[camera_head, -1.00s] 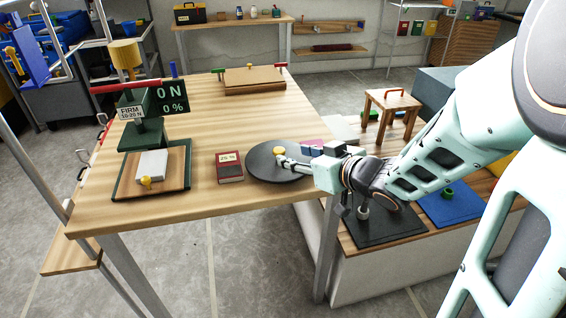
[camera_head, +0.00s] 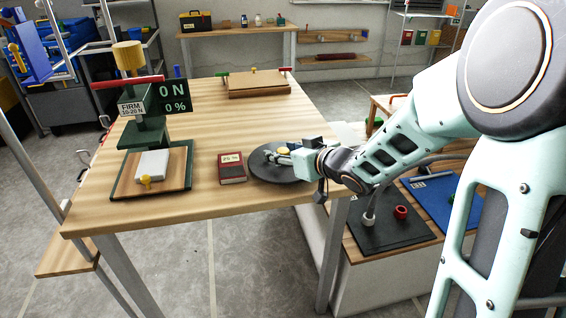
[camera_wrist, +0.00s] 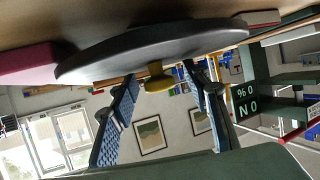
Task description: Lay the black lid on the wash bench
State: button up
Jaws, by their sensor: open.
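The black lid (camera_head: 285,176) is a flat round disc with a yellow knob (camera_head: 283,151), lying near the right edge of the wooden table (camera_head: 200,206). My gripper (camera_head: 279,155) is low over the lid, reaching in from the right. In the wrist view, which is upside down, the lid (camera_wrist: 150,52) spans the top and its knob (camera_wrist: 157,79) shows between my two open, blue-padded fingers. No contact with the knob is visible. A low bench (camera_head: 375,280) with a wooden top and pale side, seemingly the wash bench, stands at the right, partly hidden by my arm.
Further left is a green press (camera_head: 148,135) with a display.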

grip_shut()
jog(key=shift+r, duration=0.15)
